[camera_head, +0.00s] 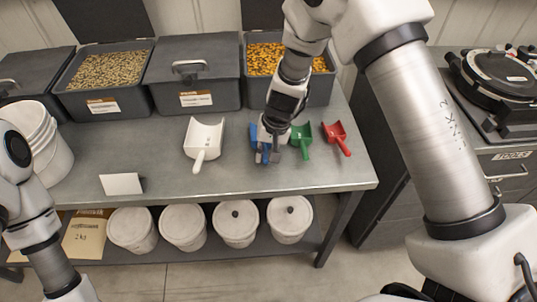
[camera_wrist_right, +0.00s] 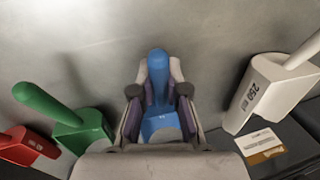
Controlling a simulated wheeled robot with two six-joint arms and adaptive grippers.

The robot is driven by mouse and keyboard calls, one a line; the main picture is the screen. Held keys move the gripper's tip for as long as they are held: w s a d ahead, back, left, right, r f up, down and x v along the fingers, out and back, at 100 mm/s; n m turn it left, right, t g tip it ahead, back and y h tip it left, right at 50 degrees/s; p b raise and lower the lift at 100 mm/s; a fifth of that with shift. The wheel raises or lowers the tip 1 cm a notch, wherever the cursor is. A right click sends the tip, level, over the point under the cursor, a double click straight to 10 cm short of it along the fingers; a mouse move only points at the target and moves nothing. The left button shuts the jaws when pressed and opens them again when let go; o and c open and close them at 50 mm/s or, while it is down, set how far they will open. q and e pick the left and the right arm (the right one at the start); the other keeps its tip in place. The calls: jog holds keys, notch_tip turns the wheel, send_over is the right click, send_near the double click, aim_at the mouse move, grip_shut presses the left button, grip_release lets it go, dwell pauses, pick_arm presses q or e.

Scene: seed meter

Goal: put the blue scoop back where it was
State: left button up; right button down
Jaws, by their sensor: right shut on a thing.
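The blue scoop (camera_head: 254,136) is at the bench, between the white scoop and the green scoop, partly hidden by my right gripper (camera_head: 270,152). In the right wrist view the blue scoop (camera_wrist_right: 158,75) lies between the two fingers of my right gripper (camera_wrist_right: 158,95), which is shut on its handle. The handle points away from the bins. I cannot tell whether the scoop touches the bench top. My left arm (camera_head: 25,190) shows at the left edge; its gripper fingers are not visible.
A white scoop (camera_head: 204,140) lies left, a green scoop (camera_head: 302,138) and a red scoop (camera_head: 336,136) right. Seed bins (camera_head: 195,85) line the bench's back. A white card (camera_head: 121,184) stands at front left. The bench's front middle is clear.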

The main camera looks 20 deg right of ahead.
jog(key=shift+s+a+b, duration=0.1)
jog(key=shift+s+b, duration=0.05)
jog(key=shift+b, duration=0.15)
jog(key=c, duration=1.2)
grip_release()
jog(key=shift+f, duration=0.1)
jog(key=shift+r+p, duration=0.45)
jog(key=shift+r, duration=0.05)
jog(key=w+v, duration=0.1)
jog(key=v, duration=1)
jog(key=shift+s+r, duration=0.3)
jog(key=shift+s, duration=0.15)
